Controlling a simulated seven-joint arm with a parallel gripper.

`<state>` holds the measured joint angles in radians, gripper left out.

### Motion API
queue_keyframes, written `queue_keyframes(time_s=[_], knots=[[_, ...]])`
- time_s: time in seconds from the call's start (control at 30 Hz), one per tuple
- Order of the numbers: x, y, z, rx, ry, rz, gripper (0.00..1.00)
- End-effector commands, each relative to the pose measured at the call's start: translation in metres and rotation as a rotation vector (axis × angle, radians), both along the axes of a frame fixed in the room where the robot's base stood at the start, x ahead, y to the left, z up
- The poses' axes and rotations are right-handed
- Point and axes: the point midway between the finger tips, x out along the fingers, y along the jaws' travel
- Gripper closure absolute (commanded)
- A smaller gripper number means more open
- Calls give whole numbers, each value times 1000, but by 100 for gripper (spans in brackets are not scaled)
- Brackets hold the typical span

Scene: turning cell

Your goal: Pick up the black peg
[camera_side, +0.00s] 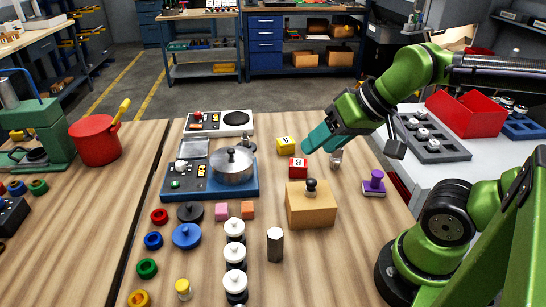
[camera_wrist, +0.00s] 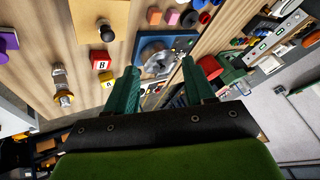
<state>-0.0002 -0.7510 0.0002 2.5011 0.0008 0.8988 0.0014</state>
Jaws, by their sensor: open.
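A black peg (camera_side: 310,186) with a rounded head stands upright on the tan wooden block (camera_side: 304,212). In the wrist view the peg (camera_wrist: 107,34) and block (camera_wrist: 92,14) show at the upper left. My gripper (camera_side: 318,142) is above the table, behind and above the block. In the wrist view its teal fingers (camera_wrist: 158,74) are spread apart and empty, with neither peg between them.
A purple stamp (camera_side: 374,183) stands right of the block. A stove with a pot (camera_side: 231,166) is at left.

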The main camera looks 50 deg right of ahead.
Motion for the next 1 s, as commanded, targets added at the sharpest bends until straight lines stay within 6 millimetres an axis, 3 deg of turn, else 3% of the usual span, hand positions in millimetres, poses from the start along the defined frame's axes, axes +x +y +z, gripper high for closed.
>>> queue_keyframes(time_s=[0.43,0.5,0.77,0.87,1.0], knots=[[0,0,0,-1,1,1,46],[0,0,0,-1,1,1,40],[0,1,0,-1,3,8,40],[2,12,-10,-3,45,50,40],[21,41,-15,-43,142,176,40]])
